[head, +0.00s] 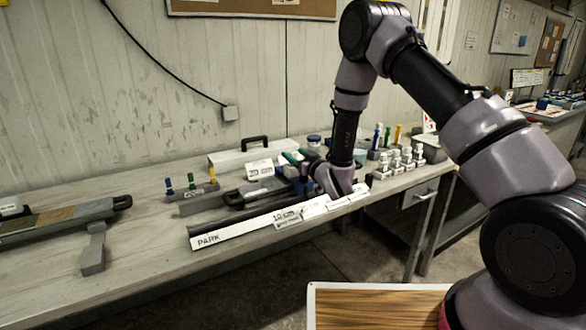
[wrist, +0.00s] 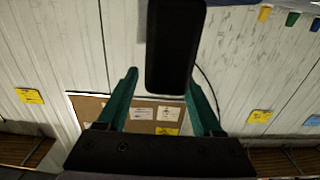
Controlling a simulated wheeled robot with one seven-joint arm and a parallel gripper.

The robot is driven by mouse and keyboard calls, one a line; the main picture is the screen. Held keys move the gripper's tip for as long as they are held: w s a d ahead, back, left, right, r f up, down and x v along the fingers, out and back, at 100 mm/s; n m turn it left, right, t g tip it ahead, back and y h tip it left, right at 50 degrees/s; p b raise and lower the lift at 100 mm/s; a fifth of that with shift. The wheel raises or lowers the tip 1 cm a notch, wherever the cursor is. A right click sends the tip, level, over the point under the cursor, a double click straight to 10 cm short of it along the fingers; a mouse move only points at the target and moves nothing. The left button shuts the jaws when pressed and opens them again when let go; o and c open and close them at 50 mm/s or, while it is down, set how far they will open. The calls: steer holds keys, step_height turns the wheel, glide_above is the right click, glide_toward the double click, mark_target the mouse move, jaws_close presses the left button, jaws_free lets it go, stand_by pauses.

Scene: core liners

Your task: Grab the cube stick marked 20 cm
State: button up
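A white label (head: 259,169) that seems to read 20 stands on the bench, left of my gripper; its small print is unclear. A second label (head: 287,216) reads 10 cm, at the front. I cannot single out the stick marked 20 cm. My gripper (head: 296,157) reaches low over the bench, its green fingers pointing toward the wall. In the wrist view the fingers (wrist: 162,78) stand apart. A dark block (wrist: 175,45) shows between them and covers part of the right fingertip. A gap shows on its left side; I cannot tell whether it touches the right finger.
A white strip marked PARK (head: 207,238) runs along the front edge. A case with a black handle (head: 254,142) stands behind the label. Small blue, green and yellow-topped tools (head: 191,182) stand left. White fittings (head: 397,161) crowd the right. The bench's front left is partly clear.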

jaws_close()
stand_by(1.3)
